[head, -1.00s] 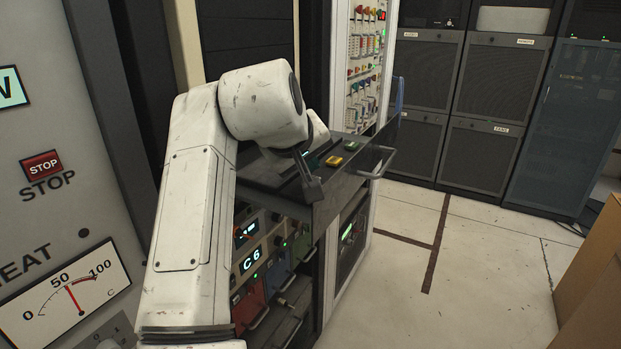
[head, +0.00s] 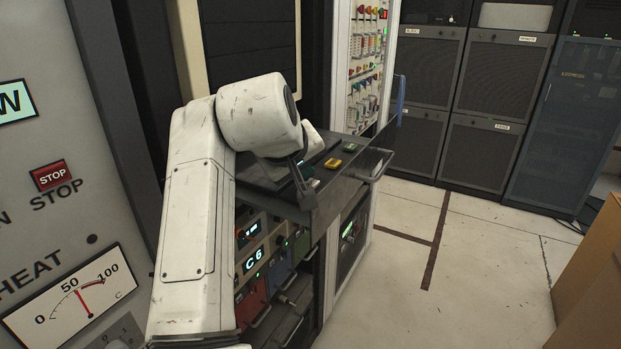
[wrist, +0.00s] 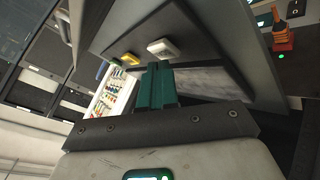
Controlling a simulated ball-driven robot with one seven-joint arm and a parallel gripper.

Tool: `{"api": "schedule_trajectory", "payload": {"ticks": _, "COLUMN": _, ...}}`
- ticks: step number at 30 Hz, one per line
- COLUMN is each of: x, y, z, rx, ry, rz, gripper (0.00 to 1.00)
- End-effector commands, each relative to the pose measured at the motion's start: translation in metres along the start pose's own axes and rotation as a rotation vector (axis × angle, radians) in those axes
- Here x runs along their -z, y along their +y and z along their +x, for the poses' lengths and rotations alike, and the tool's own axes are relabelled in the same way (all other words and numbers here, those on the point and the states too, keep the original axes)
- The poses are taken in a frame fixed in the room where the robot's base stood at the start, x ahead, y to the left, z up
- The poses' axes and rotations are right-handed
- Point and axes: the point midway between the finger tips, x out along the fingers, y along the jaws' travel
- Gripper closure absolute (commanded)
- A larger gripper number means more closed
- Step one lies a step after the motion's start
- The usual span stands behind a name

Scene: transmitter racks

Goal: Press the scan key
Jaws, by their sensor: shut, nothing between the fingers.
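My gripper (wrist: 157,66) is shut and empty, its teal fingers together. In the wrist view the tips lie just below a pale key (wrist: 162,48) in the picture; I cannot tell whether they touch it. Beside that key are a yellow key (wrist: 119,57) and a green key (wrist: 102,70). In the head view the green key (head: 349,148), yellow key (head: 333,163) and pale key (head: 313,183) sit in a row on a dark pulled-out shelf (head: 335,187). My gripper is mostly hidden there behind the wrist. No key label is legible, so I cannot tell which is the scan key.
The shelf has a raised front panel with a handle (head: 378,166). Below it are rack modules with a "C6" display (head: 254,260). A panel with a red STOP button (head: 50,175) stands at left. A brown box (head: 592,275) is at right; the floor between is clear.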

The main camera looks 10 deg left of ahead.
Motion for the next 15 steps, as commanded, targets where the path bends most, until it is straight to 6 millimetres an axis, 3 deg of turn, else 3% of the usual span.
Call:
{"api": "schedule_trajectory", "payload": {"ticks": 9, "x": 0.018, "y": 0.021, "z": -0.025, "rx": -0.008, "ry": 0.003, "rz": 0.0, "gripper": 1.0}}
{"api": "schedule_trajectory", "payload": {"ticks": 15, "x": 0.02, "y": 0.024, "z": -0.028, "rx": -0.01, "ry": 0.005, "rz": 0.001, "gripper": 1.0}}
